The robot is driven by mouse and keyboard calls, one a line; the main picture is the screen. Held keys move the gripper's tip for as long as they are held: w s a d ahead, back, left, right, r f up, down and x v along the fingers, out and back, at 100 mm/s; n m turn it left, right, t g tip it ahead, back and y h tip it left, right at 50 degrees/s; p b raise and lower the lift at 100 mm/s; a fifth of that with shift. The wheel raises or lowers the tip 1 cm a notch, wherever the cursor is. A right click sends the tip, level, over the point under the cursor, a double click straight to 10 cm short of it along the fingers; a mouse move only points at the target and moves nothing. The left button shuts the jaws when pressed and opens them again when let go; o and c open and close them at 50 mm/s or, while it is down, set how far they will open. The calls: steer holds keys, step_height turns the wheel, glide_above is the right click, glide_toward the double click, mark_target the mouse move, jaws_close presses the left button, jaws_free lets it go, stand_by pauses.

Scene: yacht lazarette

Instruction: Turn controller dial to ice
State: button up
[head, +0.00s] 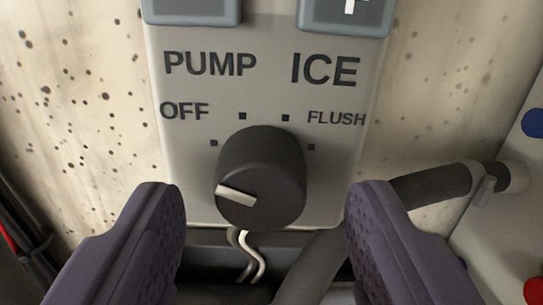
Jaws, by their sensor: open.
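The black controller dial (262,165) sticks out from a grey panel (190,150). Its white pointer mark (236,195) lies on the left of its face and points left and slightly up, towards the OFF side. The ICE label (326,70) is above and right of the dial, with a small dark square mark (285,118) below it. PUMP, OFF and FLUSH are also printed around the dial. My gripper (265,205) is open, with one purple finger on each side of the dial and a gap on both sides. Neither finger touches it.
Two grey-blue buttons (345,15) sit at the panel's top edge, partly cut off. Pale wires (245,260) hang below the panel. A dark hose (430,185) runs at the right, behind my right finger. Dark cables (25,245) run at the lower left.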

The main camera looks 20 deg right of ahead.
steer(key=shift+w, duration=0.45)
steer(key=c, duration=1)
steer(key=shift+c, duration=0.2)
